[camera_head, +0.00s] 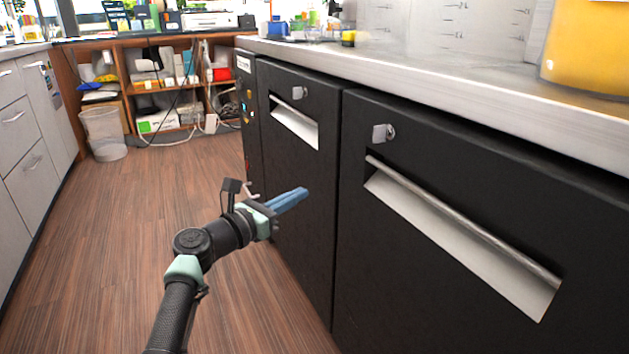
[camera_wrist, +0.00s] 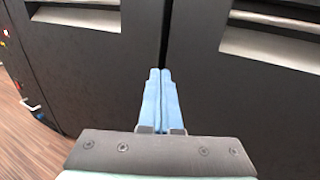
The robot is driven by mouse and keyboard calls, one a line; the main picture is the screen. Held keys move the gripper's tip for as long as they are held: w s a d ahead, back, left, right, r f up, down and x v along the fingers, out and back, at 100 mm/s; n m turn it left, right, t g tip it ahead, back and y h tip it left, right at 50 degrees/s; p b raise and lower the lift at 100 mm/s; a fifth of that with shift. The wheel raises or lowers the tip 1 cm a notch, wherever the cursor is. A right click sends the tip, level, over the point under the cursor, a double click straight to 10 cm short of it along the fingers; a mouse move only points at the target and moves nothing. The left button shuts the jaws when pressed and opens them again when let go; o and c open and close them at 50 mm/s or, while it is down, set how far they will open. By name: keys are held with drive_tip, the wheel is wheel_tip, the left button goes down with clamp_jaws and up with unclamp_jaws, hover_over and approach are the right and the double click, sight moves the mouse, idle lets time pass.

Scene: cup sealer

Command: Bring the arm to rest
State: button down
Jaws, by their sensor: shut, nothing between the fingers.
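My gripper (camera_head: 303,192) is in the middle of the head view, on the end of my arm, over the wood floor and in front of the black cabinet doors. Its blue fingers are closed together with nothing between them. In the wrist view the fingertips (camera_wrist: 160,72) point at the seam between two black doors. I cannot tell the exact gap between the fingertips and the doors.
Black cabinets with a left door (camera_head: 290,180) and a right door (camera_head: 450,260) stand close on the right under a grey counter (camera_head: 440,75). White drawers (camera_head: 22,125) line the left. A bin (camera_head: 104,135) and shelves stand at the back. The floor (camera_head: 100,230) between is clear.

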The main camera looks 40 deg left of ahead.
drive_tip(key=s, duration=0.1)
drive_tip(key=s+a, duration=0.1)
drive_tip(key=s, duration=0.1)
drive_tip(key=s+a+p, duration=0.1)
drive_tip(key=shift+s, duration=0.25)
